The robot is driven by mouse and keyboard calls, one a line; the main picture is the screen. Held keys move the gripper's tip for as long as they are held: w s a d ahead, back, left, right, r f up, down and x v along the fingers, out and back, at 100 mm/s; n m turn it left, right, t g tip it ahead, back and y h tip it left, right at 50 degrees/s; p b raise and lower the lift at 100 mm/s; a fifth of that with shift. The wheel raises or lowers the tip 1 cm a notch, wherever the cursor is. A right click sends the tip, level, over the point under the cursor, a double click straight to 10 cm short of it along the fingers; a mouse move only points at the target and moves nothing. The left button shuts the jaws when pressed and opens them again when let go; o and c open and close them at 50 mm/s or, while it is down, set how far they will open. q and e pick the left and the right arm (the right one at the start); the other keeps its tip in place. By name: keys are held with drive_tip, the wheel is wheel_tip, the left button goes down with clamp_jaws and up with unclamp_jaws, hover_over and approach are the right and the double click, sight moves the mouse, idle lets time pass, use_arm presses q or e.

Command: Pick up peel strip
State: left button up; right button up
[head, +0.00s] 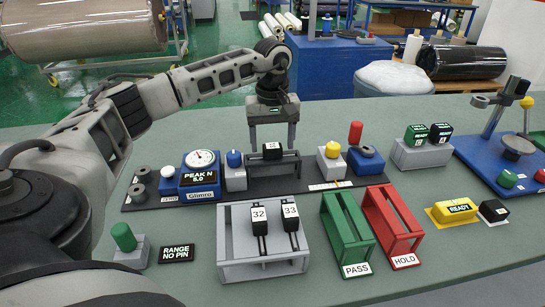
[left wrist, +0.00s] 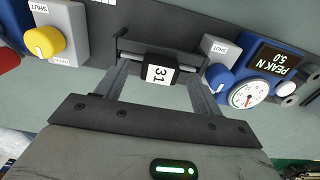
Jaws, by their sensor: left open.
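My left gripper (head: 272,138) is open and points down over the black bar of the peel tester. Its fingers stand on either side of a black block with a white label (head: 272,154), apart from it. In the left wrist view the label reads 31 (left wrist: 158,75), and the block sits between the two fingers at the bar. Two similar strips with black blocks, labelled 32 (head: 259,216) and 33 (head: 290,211), lie in a grey rack (head: 262,268). My right gripper is not in view.
The gauge box reading PEAK N 5.0 (head: 199,178) and a blue knob (head: 234,158) stand left of the bar; a yellow knob (head: 333,149) stands right. A green PASS rack (head: 347,235) and red HOLD rack (head: 393,226) are in front right. Blue READY blocks are absent; a yellow READY block (head: 455,209) lies farther right.

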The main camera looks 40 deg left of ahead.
use_arm(q)
drive_tip(key=shift+c, duration=0.4)
drive_tip(key=c, duration=1.2)
